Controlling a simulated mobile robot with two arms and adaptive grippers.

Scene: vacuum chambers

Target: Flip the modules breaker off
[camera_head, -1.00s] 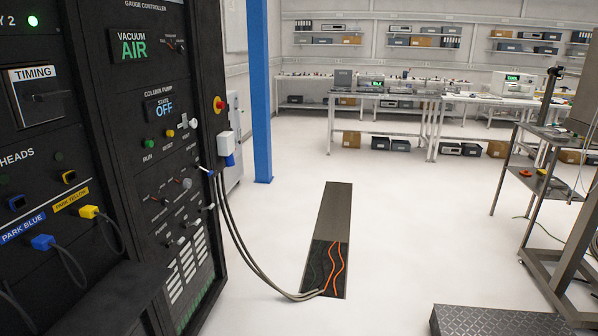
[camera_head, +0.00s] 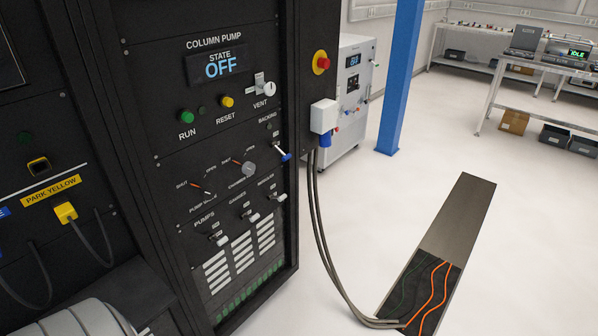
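The black rack panel shows a row of three breakers low down, labelled PUMPS, GAUGES and MODULES. The modules breaker (camera_head: 281,197) is the rightmost, with a small pale lever under its label. The gauges breaker (camera_head: 254,217) and the pumps breaker (camera_head: 221,240) sit to its left and lower in the picture. The small position marks beside the levers are too small to read. Neither gripper shows. A pale rounded part of my own arm is at the bottom left corner.
Above the breakers are a chamber knob (camera_head: 249,168), a blue-tipped backing lever (camera_head: 284,156) and a column pump display (camera_head: 224,66) reading OFF. A white connector box (camera_head: 323,117) with hanging cables (camera_head: 325,240) is right of the panel. An open floor trench (camera_head: 428,285) lies beyond.

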